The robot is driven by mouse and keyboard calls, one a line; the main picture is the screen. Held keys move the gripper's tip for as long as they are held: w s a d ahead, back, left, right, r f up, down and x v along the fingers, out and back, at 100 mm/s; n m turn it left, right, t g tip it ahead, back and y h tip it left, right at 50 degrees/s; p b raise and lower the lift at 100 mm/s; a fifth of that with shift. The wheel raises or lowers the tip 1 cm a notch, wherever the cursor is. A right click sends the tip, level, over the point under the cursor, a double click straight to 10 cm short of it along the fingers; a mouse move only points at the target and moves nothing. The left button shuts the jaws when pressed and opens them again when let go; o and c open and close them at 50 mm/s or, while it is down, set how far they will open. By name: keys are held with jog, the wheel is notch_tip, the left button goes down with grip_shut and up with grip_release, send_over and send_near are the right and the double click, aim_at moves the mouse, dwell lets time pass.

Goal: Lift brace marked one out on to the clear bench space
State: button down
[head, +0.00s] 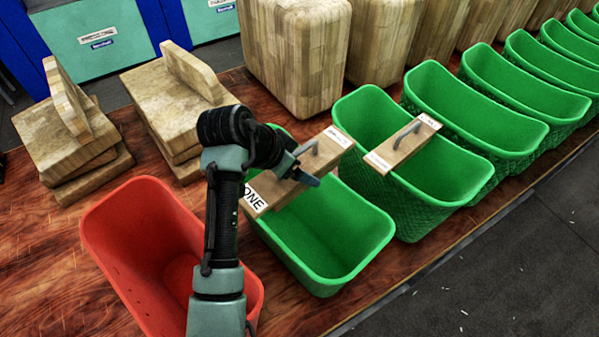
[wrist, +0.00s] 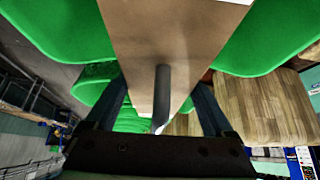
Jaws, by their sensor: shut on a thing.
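The brace marked ONE (head: 284,186) is a wooden bar with a white end label and a grey handle (head: 306,152). It lies over the left end of the nearest green basket (head: 345,262); I cannot tell whether it touches the rim. My gripper (head: 308,174) is at the middle of the brace, shut on its handle. In the wrist view the brace (wrist: 205,35) fills the upper middle, and its dark handle (wrist: 162,92) stands between my fingers (wrist: 161,110). My arm hides part of the basket's left side.
A red basket (head: 140,215) stands at left. A second brace (head: 402,148) bridges the neighbouring green basket (head: 450,180), with several more green baskets beyond. Wooden blocks (head: 65,140) and a large block (head: 297,50) stand behind. Bare bench (head: 45,245) shows at the left.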

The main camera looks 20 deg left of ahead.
jog(key=shift+w+r+p, duration=0.25)
jog(key=shift+r+p, duration=0.05)
jog(key=shift+r, duration=0.25)
notch_tip(320, 180, up, 6)
jog(key=p, duration=0.4)
jog(key=shift+f, duration=0.1)
